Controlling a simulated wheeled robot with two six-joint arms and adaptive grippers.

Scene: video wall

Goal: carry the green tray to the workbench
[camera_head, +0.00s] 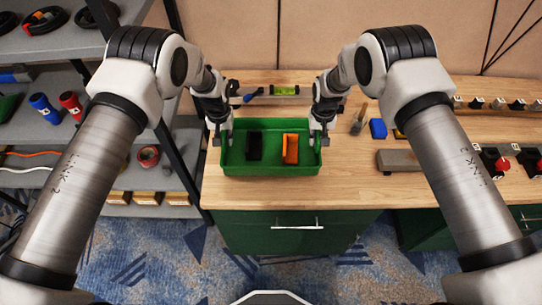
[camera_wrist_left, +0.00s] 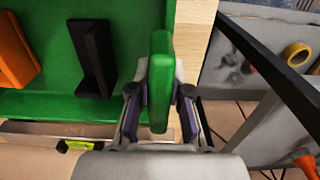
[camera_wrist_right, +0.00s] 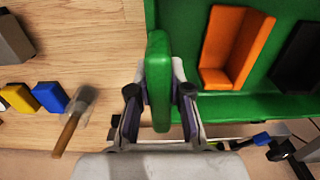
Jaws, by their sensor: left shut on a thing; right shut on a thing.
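The green tray (camera_head: 270,169) is at the front of the wooden workbench (camera_head: 350,192), over its top; I cannot tell whether it touches the surface. A black angled piece (camera_head: 254,146) and an orange angled piece (camera_head: 291,148) lie in it. My left gripper (camera_head: 219,138) is shut on the tray's left end wall, which shows between the fingers in the left wrist view (camera_wrist_left: 160,85). My right gripper (camera_head: 321,137) is shut on the right end wall, also seen in the right wrist view (camera_wrist_right: 158,85). The tray looks level.
A green-yellow level (camera_head: 285,90) lies behind the tray. A grey shelf rack (camera_head: 150,180) with cups and tape stands left. Green drawers (camera_head: 290,235) are below the benchtop.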

